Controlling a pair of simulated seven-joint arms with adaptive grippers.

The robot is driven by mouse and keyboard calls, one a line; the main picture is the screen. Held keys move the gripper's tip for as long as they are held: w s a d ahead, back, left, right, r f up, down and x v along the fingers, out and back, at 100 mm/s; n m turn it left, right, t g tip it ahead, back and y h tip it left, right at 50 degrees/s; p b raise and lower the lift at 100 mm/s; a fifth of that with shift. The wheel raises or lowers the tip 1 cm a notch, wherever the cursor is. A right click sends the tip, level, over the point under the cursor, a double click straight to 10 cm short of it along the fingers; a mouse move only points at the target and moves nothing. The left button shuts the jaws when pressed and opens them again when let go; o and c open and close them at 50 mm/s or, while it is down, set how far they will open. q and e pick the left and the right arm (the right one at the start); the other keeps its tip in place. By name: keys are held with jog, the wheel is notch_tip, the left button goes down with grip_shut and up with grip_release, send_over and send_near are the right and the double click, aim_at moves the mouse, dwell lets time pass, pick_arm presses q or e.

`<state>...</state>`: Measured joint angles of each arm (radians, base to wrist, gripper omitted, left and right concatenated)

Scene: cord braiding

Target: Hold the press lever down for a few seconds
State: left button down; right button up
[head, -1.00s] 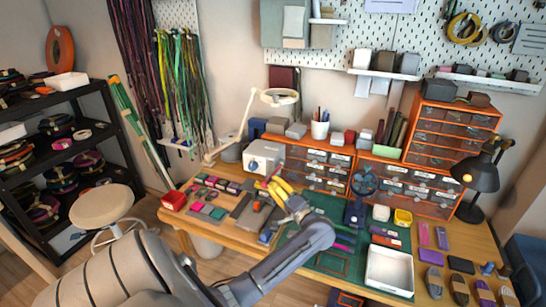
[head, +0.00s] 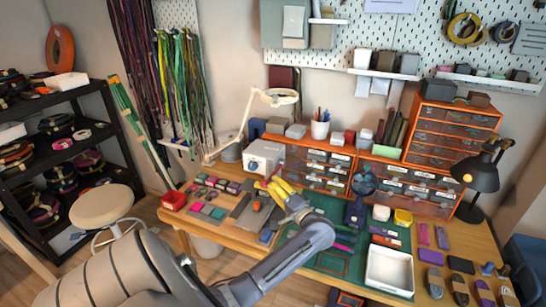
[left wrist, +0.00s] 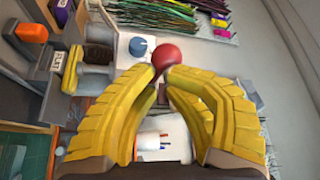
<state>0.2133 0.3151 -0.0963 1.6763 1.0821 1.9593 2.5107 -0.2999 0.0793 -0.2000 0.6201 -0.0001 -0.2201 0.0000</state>
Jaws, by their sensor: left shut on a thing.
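My left gripper (head: 266,185) has yellow ribbed fingers and reaches over the left part of the workbench, by the grey press (head: 248,214). In the left wrist view its fingertips (left wrist: 162,74) are closed together at a round red knob (left wrist: 166,52), which I take to be the end of the press lever. The knob shows just beyond the tips. The rest of the lever is mostly hidden behind the fingers, so I cannot tell its exact angle. My right gripper is in neither view.
A white box-shaped machine (head: 264,155) stands behind the gripper. A green cutting mat (head: 328,262) and a white tray (head: 389,270) lie to the right. Orange drawer units (head: 318,166) line the back.

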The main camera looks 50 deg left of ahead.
pick_arm(q)
jog(key=shift+a, duration=0.15)
notch_tip(320, 180, up, 3)
jog(key=w, duration=0.3)
jog(key=d+f, duration=0.4)
jog(key=d, duration=0.5)
jog(key=shift+w, duration=0.3)
